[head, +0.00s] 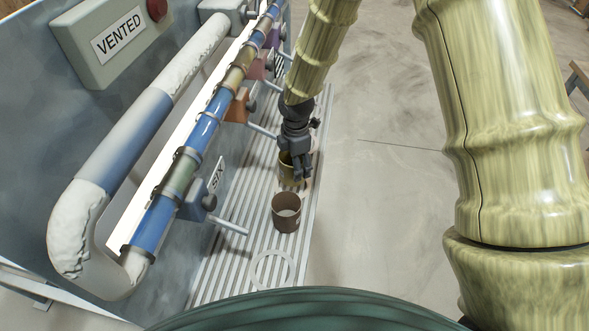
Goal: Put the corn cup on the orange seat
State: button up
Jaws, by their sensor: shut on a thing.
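My gripper (302,168) points down over the ribbed platform, its fingers shut on the rim of a yellow-gold cup (287,172). The cup is upright, and the fingers hide part of its right side. I take it to be the corn cup; its contents cannot be made out. An orange block (237,106) with a rod sits on the pipe, up and left of the cup. No orange seat shows clearly on the platform. Whether the cup touches the platform or hangs just above it, I cannot tell.
A brown cup (286,214) stands on the ribbed platform (228,262) nearer to me. A white ring (272,269) lies in front of it. A blue block (196,199) with a protruding rod (230,226) is to the left. Open floor (385,215) lies right of the platform.

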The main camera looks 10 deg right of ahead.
jog(key=shift+d+f, duration=0.15)
jog(key=shift+f, duration=0.4)
jog(key=shift+f+p, duration=0.75)
jog(key=shift+f, duration=0.55)
jog(key=shift+w+a+f+p, duration=0.1)
jog(key=shift+a+f+p, duration=0.15)
jog(key=shift+f+p, duration=0.15)
jog(key=o, duration=1.5)
jog(key=shift+f, duration=0.1)
jog(key=shift+r+b, duration=1.95)
jog(key=shift+r, duration=4.1)
